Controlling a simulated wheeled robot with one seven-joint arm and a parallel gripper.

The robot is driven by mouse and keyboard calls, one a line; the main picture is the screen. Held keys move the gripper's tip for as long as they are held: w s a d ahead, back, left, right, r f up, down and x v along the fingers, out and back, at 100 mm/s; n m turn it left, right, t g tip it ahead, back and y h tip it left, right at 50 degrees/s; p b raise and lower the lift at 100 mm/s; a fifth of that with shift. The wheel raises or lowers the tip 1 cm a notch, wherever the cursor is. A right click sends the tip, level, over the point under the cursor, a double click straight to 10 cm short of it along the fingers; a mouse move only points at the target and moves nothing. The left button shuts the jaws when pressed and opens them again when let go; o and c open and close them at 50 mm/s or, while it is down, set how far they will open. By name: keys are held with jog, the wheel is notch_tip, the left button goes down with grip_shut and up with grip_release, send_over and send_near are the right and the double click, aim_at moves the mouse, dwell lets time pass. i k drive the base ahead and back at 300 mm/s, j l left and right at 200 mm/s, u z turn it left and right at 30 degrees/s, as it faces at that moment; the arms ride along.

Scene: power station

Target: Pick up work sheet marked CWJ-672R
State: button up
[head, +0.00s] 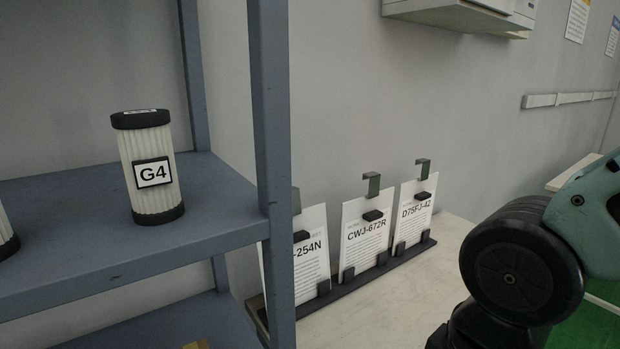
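The work sheet marked CWJ-672R (365,243) stands nearly upright in the middle of a dark rack (345,292) on a pale table. A black clip sits near its top edge, with a green hooked tab (372,184) rising above it. Black holders grip its lower corners. To its right stands the sheet marked D75FJ-4Z (414,212). To its left is a sheet ending in -254N (311,262), partly hidden by a shelf post. My arm shows at the right edge, apart from the sheets. My gripper's fingers are not in view.
A blue metal shelf (110,232) fills the left side, and its post (270,150) stands close to the rack. A filter marked G4 (150,195) stands on it. The pale table top (400,285) is clear before the rack. A white wall box (470,12) hangs above.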

aim_at(366, 221)
jog(key=i+l+u, duration=0.2)
jog(key=l+u, duration=0.2)
jog(key=l, duration=0.4)
jog(key=l+u, duration=0.35)
jog(key=l, duration=0.45)
jog(key=l+u, duration=0.4)
jog(key=l, duration=0.45)
